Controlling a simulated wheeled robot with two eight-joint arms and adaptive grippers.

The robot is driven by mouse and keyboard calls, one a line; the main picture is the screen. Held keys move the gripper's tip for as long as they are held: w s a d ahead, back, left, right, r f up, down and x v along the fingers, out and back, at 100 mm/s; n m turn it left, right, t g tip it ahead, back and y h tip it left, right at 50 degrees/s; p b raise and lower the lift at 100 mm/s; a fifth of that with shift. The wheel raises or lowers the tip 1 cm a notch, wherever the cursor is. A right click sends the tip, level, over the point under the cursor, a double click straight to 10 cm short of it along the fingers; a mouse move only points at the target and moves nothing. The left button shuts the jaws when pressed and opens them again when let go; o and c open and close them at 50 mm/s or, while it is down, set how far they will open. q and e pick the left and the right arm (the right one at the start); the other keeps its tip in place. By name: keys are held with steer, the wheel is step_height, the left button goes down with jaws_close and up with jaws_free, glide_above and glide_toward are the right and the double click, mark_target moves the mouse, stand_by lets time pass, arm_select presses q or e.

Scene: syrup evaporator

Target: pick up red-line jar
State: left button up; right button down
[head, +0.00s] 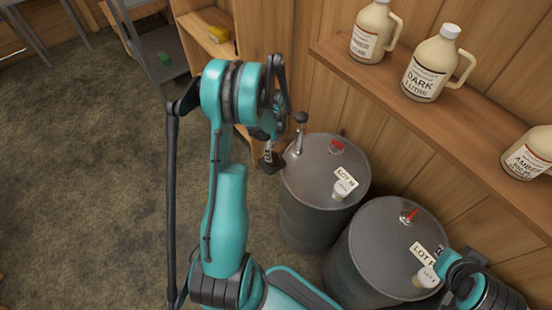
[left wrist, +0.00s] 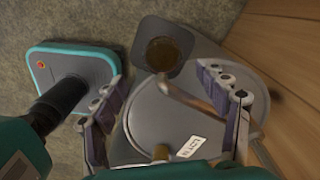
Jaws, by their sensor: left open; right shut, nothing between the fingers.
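Small white-capped jars stand on the two dark grey drums. One jar (head: 343,188) is beside the "LOT M" tag, and the other (head: 428,276) is beside the second lot tag. I cannot make out a red line on either. A round amber-brown thing (left wrist: 162,53) on a dark square plate lies beyond the fingers. A smaller amber piece (left wrist: 161,152) shows at the bottom. My right arm enters at lower right in the head view, without visible fingers.
A wooden shelf (head: 440,125) with several syrup jugs runs above. Open floor (head: 80,180) lies to the left.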

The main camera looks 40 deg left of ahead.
mark_target(273, 155)
arm_select(q)
steer(key=shift+a+f, duration=0.15)
steer(key=shift+f, duration=0.8)
steer(key=f+b, duration=0.1)
steer(key=f, duration=0.1)
steer(key=f+b, duration=0.1)
steer(key=f, duration=0.1)
steer(key=shift+w+a+f, duration=0.1)
steer(key=shift+w+f, duration=0.1)
steer(key=shift+f, duration=0.1)
steer(key=shift+r, duration=0.1)
steer(key=shift+c, duration=1)
steer(key=c, duration=1.3)
steer(key=shift+o, duration=0.2)
steer(key=shift+r, duration=0.15)
